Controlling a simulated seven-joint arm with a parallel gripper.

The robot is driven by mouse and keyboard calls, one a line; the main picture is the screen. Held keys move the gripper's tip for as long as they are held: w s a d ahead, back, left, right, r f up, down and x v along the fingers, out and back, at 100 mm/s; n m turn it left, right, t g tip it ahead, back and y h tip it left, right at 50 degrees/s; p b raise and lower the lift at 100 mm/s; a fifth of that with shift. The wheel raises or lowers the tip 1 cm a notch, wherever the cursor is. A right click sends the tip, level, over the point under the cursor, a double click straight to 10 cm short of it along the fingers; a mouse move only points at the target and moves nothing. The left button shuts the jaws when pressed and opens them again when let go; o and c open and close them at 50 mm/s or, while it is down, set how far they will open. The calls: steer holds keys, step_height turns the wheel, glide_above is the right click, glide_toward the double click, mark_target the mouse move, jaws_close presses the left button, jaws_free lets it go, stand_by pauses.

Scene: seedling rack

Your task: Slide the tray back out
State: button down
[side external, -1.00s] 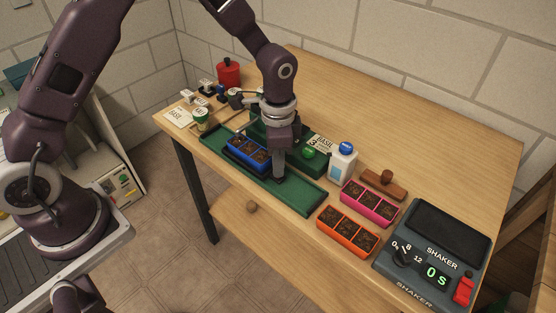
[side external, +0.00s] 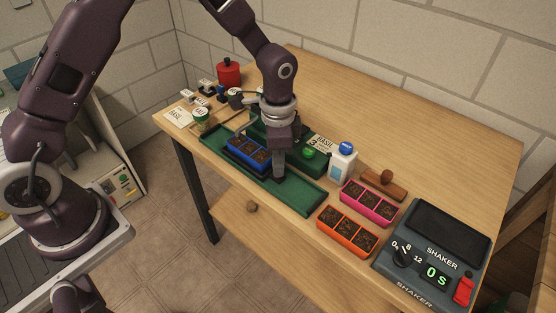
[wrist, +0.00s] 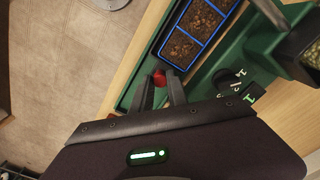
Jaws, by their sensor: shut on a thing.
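The blue tray (side external: 248,151), with three cells of dark soil, sits in the long green channel (side external: 300,200) at the table's front edge. It also shows in the wrist view (wrist: 184,48). My gripper (side external: 278,178) reaches down into the channel just right of the tray. In the wrist view, my gripper's fingers (wrist: 161,90) are close together with a small red tab (wrist: 159,78) between their tips, beside the tray's end. The fingers partly hide the tab, and I cannot see how it joins the tray.
A green housing with a green button (side external: 309,153) stands behind the channel. A white bottle (side external: 342,163), a pink tray (side external: 369,203), an orange tray (side external: 347,231) and the shaker (side external: 437,255) stand to the right. The channel's right part is clear.

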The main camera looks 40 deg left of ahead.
steer(key=shift+d, duration=0.1)
steer(key=d, duration=0.9)
steer(key=shift+d, duration=0.25)
steer(key=c, duration=1.6)
jaws_free()
steer(key=shift+d, duration=0.1)
steer(key=shift+o, duration=0.2)
step_height(320, 180, up, 7)
steer(key=shift+r, duration=0.1)
